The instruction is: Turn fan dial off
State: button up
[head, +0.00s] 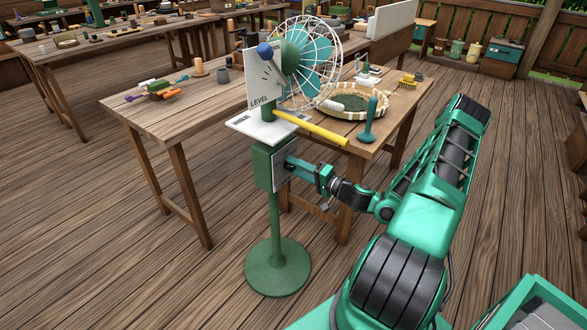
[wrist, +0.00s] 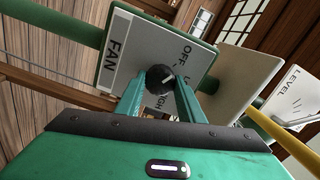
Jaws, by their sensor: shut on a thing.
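The fan dial (wrist: 160,77) is a round black knob with a short white pointer mark, on a white plate (wrist: 125,62) lettered FAN. OFF is lettered above and right of the knob; a partly covered word ending in "GH" is below it. The pointer slants toward the right side, somewhat upward. My gripper (wrist: 159,86) has a finger on each side of the knob and is shut on it. In the head view my gripper (head: 289,163) reaches the plate on the side of the green box (head: 262,165); the dial is hidden there.
The box stands on a green post with a round base (head: 277,267). Above it are a LEVEL panel (head: 262,90), a blue knob (head: 264,50), a yellow bar (head: 311,128) and a caged fan (head: 310,62). A wooden table (head: 185,113) stands behind; the floor at left is clear.

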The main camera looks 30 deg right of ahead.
jog(key=shift+s+f, duration=0.1)
jog(key=shift+f, duration=0.1)
dwell(0.3)
jog(key=o, duration=1)
jog(key=shift+c, duration=0.2)
jog(key=shift+o, duration=0.5)
jog(key=shift+r, duration=0.1)
jog(key=v, duration=1)
jog(key=shift+s, duration=0.3)
jog(key=shift+d, duration=0.1)
